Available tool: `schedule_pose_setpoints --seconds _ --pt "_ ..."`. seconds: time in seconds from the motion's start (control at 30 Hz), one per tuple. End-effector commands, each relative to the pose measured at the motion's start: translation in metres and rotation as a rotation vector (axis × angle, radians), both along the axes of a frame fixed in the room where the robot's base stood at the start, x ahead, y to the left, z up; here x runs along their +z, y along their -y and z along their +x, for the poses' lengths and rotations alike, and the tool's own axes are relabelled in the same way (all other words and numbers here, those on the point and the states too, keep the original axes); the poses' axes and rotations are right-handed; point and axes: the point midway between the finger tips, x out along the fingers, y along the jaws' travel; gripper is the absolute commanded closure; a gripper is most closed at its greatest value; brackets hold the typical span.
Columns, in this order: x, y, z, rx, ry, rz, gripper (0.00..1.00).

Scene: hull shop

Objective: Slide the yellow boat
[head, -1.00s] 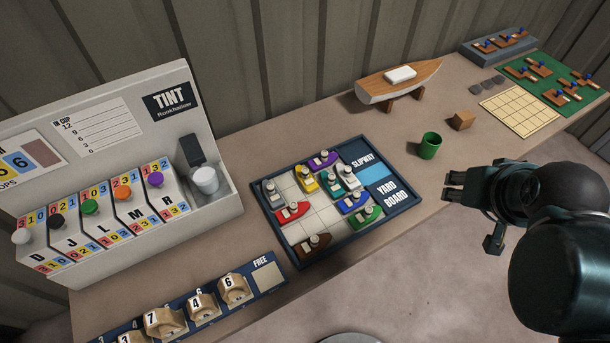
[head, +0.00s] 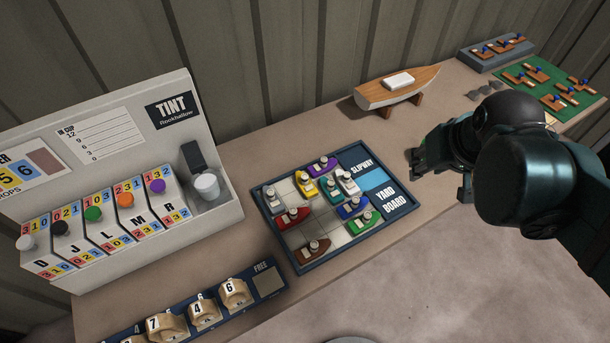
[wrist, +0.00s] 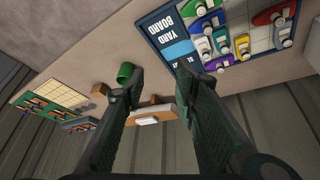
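The yellow boat (head: 307,188) sits on the yard board (head: 292,265), near its back edge. It lies between a grey boat (head: 273,199) on the left and a teal boat (head: 327,187) on the right, with a purple boat (head: 322,166) behind it. The yellow boat also shows in the wrist view (wrist: 242,45). My gripper (head: 416,163) is to the right of the board, above the table and apart from every boat. In the wrist view its two fingers (wrist: 157,93) are spread with nothing gripped between them.
White, red, blue, green and brown boats share the board; the slipway strip (head: 378,179) is bare. A wooden model boat (head: 396,90) stands behind. The green cup (wrist: 125,73) is near my gripper. The tint machine (head: 130,190) and numbered blocks (head: 234,292) are at left.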

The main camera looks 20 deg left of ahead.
Motion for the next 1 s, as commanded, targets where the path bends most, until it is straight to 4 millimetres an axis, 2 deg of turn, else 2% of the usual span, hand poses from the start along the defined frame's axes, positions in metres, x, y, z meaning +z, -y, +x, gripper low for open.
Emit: schedule_pose_setpoints --seconds 0.47,1.0 --pt "-0.015 -0.064 0.040 0.159 -0.100 -0.044 0.71" --pt "-0.051 -0.145 0.072 0.339 -0.208 -0.100 0.71"
